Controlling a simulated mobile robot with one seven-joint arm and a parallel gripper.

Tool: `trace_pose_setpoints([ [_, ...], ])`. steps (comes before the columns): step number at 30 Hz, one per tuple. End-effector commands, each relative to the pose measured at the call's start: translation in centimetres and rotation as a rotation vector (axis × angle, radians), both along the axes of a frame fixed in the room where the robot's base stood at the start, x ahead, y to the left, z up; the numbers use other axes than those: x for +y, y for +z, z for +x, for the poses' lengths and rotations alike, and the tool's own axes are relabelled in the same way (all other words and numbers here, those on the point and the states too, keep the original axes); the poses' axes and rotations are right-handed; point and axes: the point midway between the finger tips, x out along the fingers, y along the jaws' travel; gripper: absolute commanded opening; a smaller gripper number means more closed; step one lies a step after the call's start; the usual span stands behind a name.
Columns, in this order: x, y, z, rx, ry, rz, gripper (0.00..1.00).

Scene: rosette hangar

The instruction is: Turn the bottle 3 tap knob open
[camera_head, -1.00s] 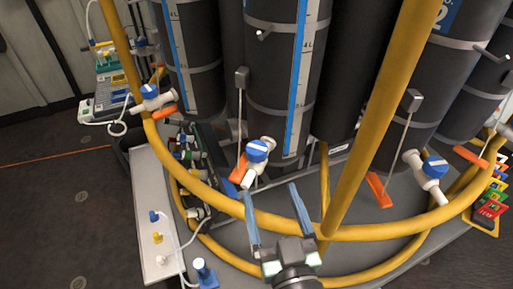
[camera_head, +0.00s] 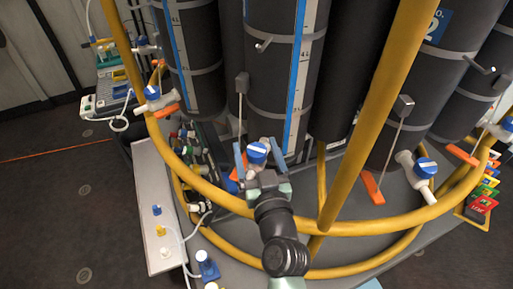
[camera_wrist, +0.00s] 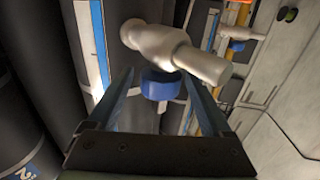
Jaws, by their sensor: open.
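A blue tap knob with a white stripe (camera_head: 257,153) sits on a white tap at the foot of the middle dark bottle (camera_head: 272,95); no number shows on this bottle. In the wrist view the knob (camera_wrist: 160,84) lies between my fingers, below the white tap body (camera_wrist: 165,45). My gripper (camera_head: 256,148) is open, one finger on each side of the knob. The wrist view shows a gap on both sides of the knob, narrower on the right. Much of the tap is hidden by my gripper in the head view.
A yellow hoop rail (camera_head: 385,231) and a slanted yellow post (camera_head: 365,125) run close to my arm. Similar blue-knobbed taps stand left (camera_head: 153,92) and right (camera_head: 425,168), the right one by the bottle labelled 2. A pale shelf (camera_head: 150,200) is at lower left.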

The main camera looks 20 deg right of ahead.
Motion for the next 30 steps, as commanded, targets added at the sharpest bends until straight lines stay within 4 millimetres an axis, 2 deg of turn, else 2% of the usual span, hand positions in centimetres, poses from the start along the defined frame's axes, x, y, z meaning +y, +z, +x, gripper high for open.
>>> trace_pose_setpoints([
  [5,0.01,-0.01,-0.01,0.000,0.000,0.000,0.82],
  [18,0.02,-0.01,-0.04,0.000,0.000,0.000,0.03],
  [19,0.02,-0.01,-0.04,0.000,0.000,0.000,0.00],
  [30,-0.05,-0.45,-0.03,-0.004,0.038,-0.002,0.00],
])
